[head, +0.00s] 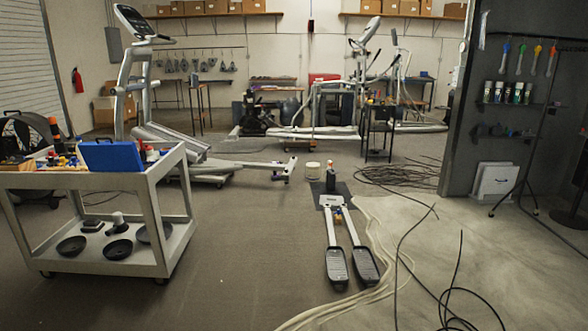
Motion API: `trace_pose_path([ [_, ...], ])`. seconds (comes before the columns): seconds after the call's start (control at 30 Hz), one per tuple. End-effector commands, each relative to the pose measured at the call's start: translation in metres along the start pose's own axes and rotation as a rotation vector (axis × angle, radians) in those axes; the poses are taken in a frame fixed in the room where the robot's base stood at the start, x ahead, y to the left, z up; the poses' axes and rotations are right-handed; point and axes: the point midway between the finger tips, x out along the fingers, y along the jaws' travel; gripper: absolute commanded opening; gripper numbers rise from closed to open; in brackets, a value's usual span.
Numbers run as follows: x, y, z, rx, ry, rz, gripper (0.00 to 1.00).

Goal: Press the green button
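I cannot make out a green button anywhere in the head view. Exercise machines with consoles stand in the room: one at left with a console (134,20) on a tall grey column, another at the back centre with a smaller console (369,30). Any buttons on them are too small to tell. My gripper is not in view.
A white cart (100,180) with a blue box (111,155) stands at left. Two foot pedals on rails (337,268) lie on the floor at centre. Black cables (395,177) and pale hoses (375,235) spread at right. Floor between cart and pedals is clear.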

Motion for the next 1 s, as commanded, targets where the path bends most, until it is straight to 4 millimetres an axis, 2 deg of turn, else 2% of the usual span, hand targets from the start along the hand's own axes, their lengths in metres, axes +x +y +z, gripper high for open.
trace_pose_path([
  [0.03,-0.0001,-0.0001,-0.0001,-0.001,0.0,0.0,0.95],
  [0.07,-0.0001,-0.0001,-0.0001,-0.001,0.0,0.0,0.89],
  [0.57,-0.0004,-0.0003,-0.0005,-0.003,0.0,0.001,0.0],
  [1.0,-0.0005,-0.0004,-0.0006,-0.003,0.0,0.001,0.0],
])
